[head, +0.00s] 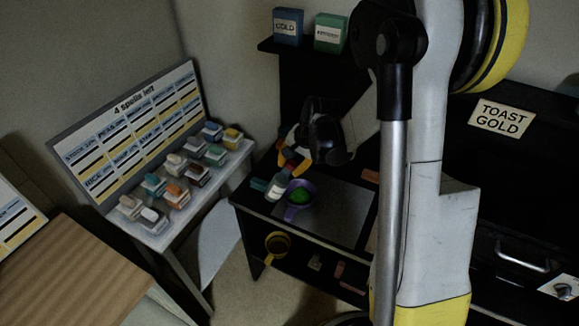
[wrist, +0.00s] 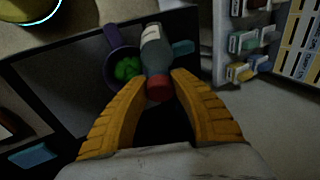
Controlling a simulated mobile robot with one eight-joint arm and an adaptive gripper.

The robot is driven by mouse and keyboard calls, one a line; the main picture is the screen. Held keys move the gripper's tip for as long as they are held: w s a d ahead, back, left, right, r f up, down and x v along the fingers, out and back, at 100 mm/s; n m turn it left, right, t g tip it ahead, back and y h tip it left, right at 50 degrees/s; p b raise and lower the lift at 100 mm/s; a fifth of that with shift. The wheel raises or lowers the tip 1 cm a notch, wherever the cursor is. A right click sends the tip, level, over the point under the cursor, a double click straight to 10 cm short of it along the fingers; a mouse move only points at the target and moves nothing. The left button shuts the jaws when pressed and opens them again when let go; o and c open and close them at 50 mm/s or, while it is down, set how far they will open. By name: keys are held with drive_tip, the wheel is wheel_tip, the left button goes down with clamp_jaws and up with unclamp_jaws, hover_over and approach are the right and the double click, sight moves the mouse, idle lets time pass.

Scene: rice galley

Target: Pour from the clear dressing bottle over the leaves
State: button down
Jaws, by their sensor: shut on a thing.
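The clear dressing bottle (wrist: 153,52) has a pale label and a red end (wrist: 159,88). My gripper (wrist: 159,78) is shut on it, with the red end between the yellow fingers and the clear part reaching away. In the head view the bottle (head: 278,185) slants, its clear end lower left of my gripper (head: 288,166). The green leaves (wrist: 126,69) lie in a purple handled bowl (wrist: 110,45), close beside the bottle. In the head view the leaves (head: 299,197) are just right of the bottle's clear end. No stream of dressing is visible.
The bowl is on a dark counter with a grey panel (head: 335,213). A small teal block (head: 258,184) lies near its left edge. A side table (head: 190,213) with several labelled blocks stands left, under a board (head: 130,125). A yellow cup (head: 277,244) is below the counter top.

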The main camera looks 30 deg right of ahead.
sight(290, 177)
drive_tip(key=shift+d+f+m+t+y+b, duration=0.15)
drive_tip(key=shift+f+y+b, duration=0.65)
drive_tip(key=shift+f+b, duration=0.8)
drive_tip(key=shift+a+f+m+t+y+b, duration=0.2)
drive_tip(key=shift+f+y+b, duration=0.75)
drive_tip(key=shift+b, duration=1)
drive_tip(key=shift+r+p, duration=0.2)
drive_tip(key=shift+p, duration=0.1)
drive_tip(key=shift+f, duration=0.15)
drive_tip(key=shift+f+t+y+b, duration=0.25)
drive_tip(key=shift+f+y+b, duration=0.1)
drive_tip(key=shift+b, duration=0.5)
drive_tip(key=shift+d+f+y+b, duration=0.2)
drive_tip(key=shift+f+y+b, duration=0.2)
drive_tip(key=shift+b, duration=0.45)
drive_tip(key=shift+f+y+b, duration=0.25)
drive_tip(key=shift+y+b, duration=0.05)
drive_tip(key=shift+b, duration=0.45)
drive_tip(key=shift+f, duration=0.15)
